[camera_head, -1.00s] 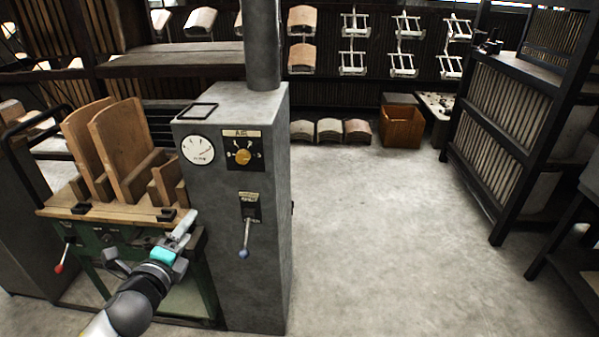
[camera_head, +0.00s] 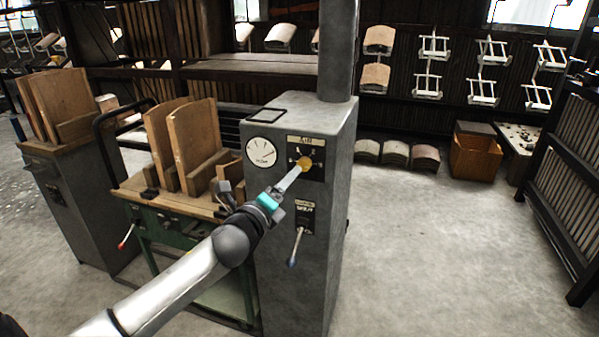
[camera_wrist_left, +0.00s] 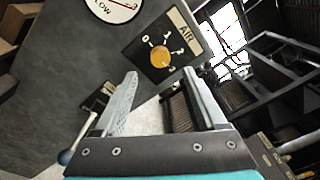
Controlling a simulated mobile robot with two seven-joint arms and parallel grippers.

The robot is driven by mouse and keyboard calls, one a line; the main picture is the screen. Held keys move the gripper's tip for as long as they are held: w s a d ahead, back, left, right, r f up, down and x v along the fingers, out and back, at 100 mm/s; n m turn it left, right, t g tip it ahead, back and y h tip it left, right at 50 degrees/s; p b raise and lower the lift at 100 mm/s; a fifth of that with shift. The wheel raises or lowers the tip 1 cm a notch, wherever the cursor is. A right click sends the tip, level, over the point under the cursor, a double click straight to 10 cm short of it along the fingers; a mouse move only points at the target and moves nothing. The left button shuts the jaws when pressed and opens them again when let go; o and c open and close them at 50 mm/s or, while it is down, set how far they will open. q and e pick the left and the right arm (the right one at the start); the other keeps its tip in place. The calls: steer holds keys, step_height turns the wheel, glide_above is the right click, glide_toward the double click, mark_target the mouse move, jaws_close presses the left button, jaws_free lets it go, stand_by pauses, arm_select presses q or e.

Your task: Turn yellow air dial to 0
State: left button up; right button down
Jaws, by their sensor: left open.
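The yellow air dial (camera_head: 304,163) is a round knob on a black plate labelled AIR, on the front of a grey cabinet (camera_head: 300,280). In the left wrist view the dial (camera_wrist_left: 161,57) shows with printed marks around it, one of them a 0. The dial's pointer is too small to read. My left gripper (camera_head: 298,172) is in front of the plate and partly covers it in the head view. In the left wrist view its two fingers (camera_wrist_left: 160,74) are open, with the dial ahead between their tips. I cannot tell whether they touch it. My right gripper is not in view.
A round white gauge (camera_head: 262,152) is left of the dial. Below the dial is a lever with a blue knob (camera_head: 292,262). A green-framed bench (camera_head: 170,201) with upright wooden boards (camera_head: 195,140) stands left of the cabinet. The floor (camera_head: 420,260) on the right is clear.

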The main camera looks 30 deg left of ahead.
mark_target(302, 166)
arm_select(q)
steer(key=w, duration=0.2)
steer(key=w+b, duration=0.1)
steer(key=w, duration=0.1)
steer(key=w+a, duration=0.1)
steer(key=w, duration=0.1)
steer(key=shift+w+b, duration=0.3)
steer(key=shift+w, duration=0.4)
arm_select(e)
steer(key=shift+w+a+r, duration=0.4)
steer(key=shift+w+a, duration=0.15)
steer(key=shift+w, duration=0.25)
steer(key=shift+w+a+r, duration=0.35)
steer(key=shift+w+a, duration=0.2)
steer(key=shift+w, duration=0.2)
arm_select(q)
jaws_close()
